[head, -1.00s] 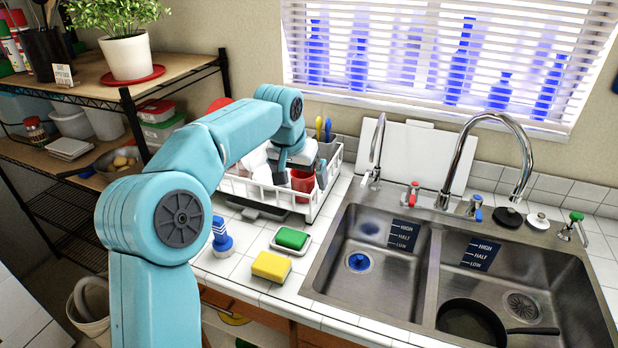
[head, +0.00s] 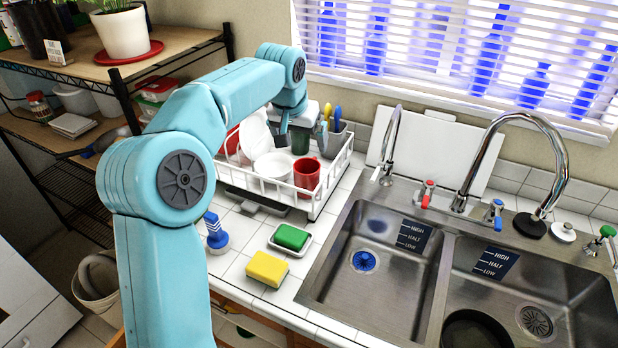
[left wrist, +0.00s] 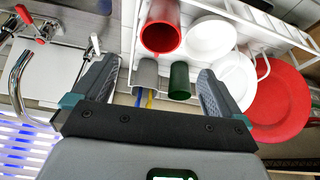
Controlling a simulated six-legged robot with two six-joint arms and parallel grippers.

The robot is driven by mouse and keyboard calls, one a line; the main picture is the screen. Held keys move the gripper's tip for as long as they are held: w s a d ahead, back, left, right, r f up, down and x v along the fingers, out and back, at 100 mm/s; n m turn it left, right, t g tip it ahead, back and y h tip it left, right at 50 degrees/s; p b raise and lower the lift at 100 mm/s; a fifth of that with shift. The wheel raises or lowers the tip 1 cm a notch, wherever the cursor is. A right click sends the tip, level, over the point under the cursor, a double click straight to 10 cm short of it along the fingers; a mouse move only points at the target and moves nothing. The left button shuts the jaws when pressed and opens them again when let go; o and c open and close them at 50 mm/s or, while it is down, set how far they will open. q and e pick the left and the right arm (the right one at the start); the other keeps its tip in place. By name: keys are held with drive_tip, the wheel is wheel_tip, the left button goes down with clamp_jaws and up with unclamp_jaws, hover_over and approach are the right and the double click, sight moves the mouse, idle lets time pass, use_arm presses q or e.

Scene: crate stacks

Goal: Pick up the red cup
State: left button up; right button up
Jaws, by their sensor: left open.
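The red cup (head: 307,174) stands at the front right of the white dish rack (head: 318,202), beside a white bowl (head: 271,166). My left gripper (head: 303,126) is above the rack, a little behind and above the red cup. In the left wrist view, the gripper (left wrist: 153,82) has its two fingers wide apart with nothing held. The red cup (left wrist: 161,27) shows there beyond the fingertips, with its open rim facing the camera. A dark green cup (left wrist: 179,82) and a grey utensil holder (left wrist: 147,75) lie nearer, between the fingers. My right gripper is not in view.
A steel double sink (head: 340,240) with a tall faucet (head: 510,128) is to the right. A green sponge (head: 290,237), yellow sponge (head: 267,268) and blue brush (head: 215,232) sit on the front counter. White plates and a red plate (left wrist: 285,100) stand in the rack.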

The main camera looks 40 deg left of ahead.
use_arm(q)
approach(307, 160)
wheel_tip(307, 160, down, 2)
drive_tip(key=d, duration=0.2)
drive_tip(key=x, duration=0.1)
drive_tip(key=p+x, duration=0.1)
drive_tip(key=x, duration=0.3)
drive_tip(key=shift+s+a+f+p, duration=0.25)
drive_tip(key=shift+a+f+p, duration=0.05)
drive_tip(key=shift+a+p, duration=0.1)
drive_tip(key=shift+s+d+r, duration=0.15)
drive_tip(key=shift+s+d, duration=0.05)
drive_tip(key=shift+c, duration=0.7)
drive_tip(key=shift+w, duration=0.1)
drive_tip(key=c, duration=1.5)
